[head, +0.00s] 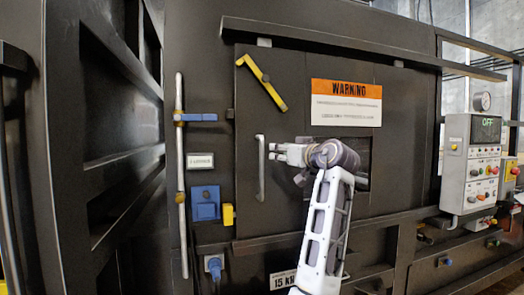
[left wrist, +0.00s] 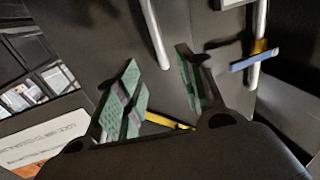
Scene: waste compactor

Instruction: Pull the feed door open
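The feed door (head: 288,108) is a dark panel that looks closed in the head view. A light grey vertical bar handle (head: 261,168) is on its left side. The handle also shows in the left wrist view (left wrist: 154,32), ahead of the fingers and lined up with the gap between them. My left gripper (head: 276,153) is just right of the handle in the head view. In the left wrist view its green-padded fingers (left wrist: 158,58) are spread with nothing between them. Contact with the handle is not seen. My right gripper is in neither view.
A yellow lever (head: 262,82) slants on the door's upper left. A grey vertical rod (head: 181,155) with a blue clamp (head: 200,117) stands left of the door. A rail (head: 340,45) runs above. A control box (head: 470,165) reading OFF is at right.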

